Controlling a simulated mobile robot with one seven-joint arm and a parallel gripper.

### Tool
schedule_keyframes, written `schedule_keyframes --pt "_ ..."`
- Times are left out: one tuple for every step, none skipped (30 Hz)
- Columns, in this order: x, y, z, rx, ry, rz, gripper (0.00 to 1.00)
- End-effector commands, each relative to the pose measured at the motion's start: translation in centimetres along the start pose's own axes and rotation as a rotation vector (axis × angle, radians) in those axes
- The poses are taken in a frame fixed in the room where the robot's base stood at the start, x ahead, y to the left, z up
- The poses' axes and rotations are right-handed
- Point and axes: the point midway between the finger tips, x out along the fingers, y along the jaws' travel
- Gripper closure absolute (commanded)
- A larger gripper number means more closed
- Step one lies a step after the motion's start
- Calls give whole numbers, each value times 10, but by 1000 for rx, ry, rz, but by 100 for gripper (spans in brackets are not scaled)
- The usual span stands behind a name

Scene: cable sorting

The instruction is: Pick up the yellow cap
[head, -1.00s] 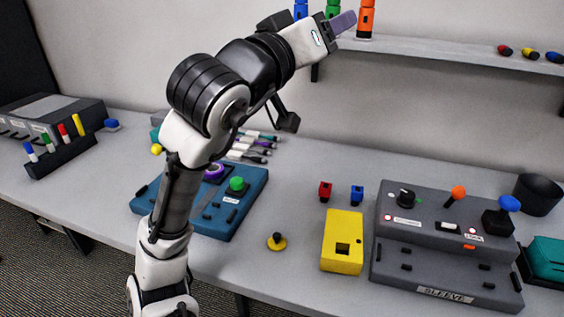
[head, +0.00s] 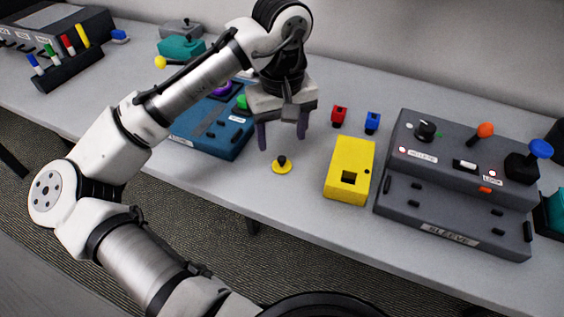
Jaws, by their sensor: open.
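A small round yellow cap (head: 281,167) with a black knob on top lies on the grey table, left of a yellow box (head: 350,170). My gripper (head: 283,133) points down with its two purple fingers apart. It is open, with nothing between the fingers. In the picture the fingertips are just above the cap; the exact height over the table is hard to tell. The cap is fully visible.
A blue panel (head: 205,132) lies left of my gripper. Red (head: 339,115) and blue (head: 373,122) blocks stand behind the yellow box. A grey control console (head: 450,220) fills the right. Table around the cap's front is clear.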

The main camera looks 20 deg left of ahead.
Motion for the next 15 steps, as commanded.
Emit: schedule_keyframes --pt "7 -1 0 0 -1 -1 39" --pt "10 0 0 1 -1 -1 39" --pt "13 0 0 2 0 0 39" --pt "14 0 0 2 0 0 39" --pt "16 0 0 2 1 1 39" --pt "18 0 0 2 1 0 39" --pt "20 0 0 2 1 0 39" --pt "23 0 0 2 1 0 39" --pt "28 -1 0 1 -1 0 39" --pt "32 -1 0 1 -1 0 39" --pt "37 -1 0 1 0 -1 39" --pt "43 -1 1 1 0 0 39" --pt "48 -2 1 1 -1 -1 39" --pt "53 -1 0 1 0 0 39" --pt "58 -1 0 1 0 0 39"
